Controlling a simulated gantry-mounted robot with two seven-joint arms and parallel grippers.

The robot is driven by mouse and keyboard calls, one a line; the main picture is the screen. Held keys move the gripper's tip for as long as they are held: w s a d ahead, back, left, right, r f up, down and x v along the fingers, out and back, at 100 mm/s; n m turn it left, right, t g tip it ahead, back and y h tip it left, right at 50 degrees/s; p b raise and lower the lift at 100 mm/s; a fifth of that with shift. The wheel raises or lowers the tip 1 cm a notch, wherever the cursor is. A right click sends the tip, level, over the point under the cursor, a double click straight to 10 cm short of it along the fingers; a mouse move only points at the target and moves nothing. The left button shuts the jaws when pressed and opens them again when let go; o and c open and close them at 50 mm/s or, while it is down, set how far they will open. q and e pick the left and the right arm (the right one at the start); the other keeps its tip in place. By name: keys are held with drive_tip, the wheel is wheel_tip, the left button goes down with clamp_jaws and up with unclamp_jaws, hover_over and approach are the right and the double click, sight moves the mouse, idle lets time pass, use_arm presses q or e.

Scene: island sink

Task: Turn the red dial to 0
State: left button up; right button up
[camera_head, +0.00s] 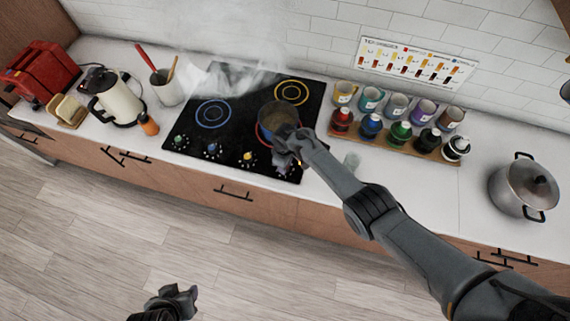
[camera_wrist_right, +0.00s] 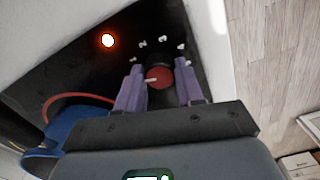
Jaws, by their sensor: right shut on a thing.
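The red dial (camera_wrist_right: 158,78) sits on the black cooktop (camera_wrist_right: 70,72); a pale pointer mark shows on its left side in the right wrist view. My right gripper (camera_wrist_right: 160,86) has its two purple fingers on either side of the dial, shut on it. In the head view my right gripper (camera_head: 286,160) is at the cooktop's front right corner and hides the red dial. An orange indicator light (camera_wrist_right: 107,40) glows near the dial. My left gripper (camera_head: 174,300) is low over the floor, away from the counter; its jaw opening is unclear.
A dark blue pot (camera_head: 277,117) stands on the right front burner, close to my right gripper. Green, blue and yellow dials (camera_head: 248,156) line the front edge to the left. A bottle rack (camera_head: 395,143) and steel pot (camera_head: 523,188) stand right. Pale smoke hangs behind.

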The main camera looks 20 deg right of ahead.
drive_tip(key=shift+n, duration=1.4)
drive_tip(key=o, duration=1)
drive_tip(key=shift+o, duration=0.2)
drive_tip(key=shift+r, duration=0.3)
wheel_tip(320, 180, up, 10)
drive_tip(key=p, duration=0.3)
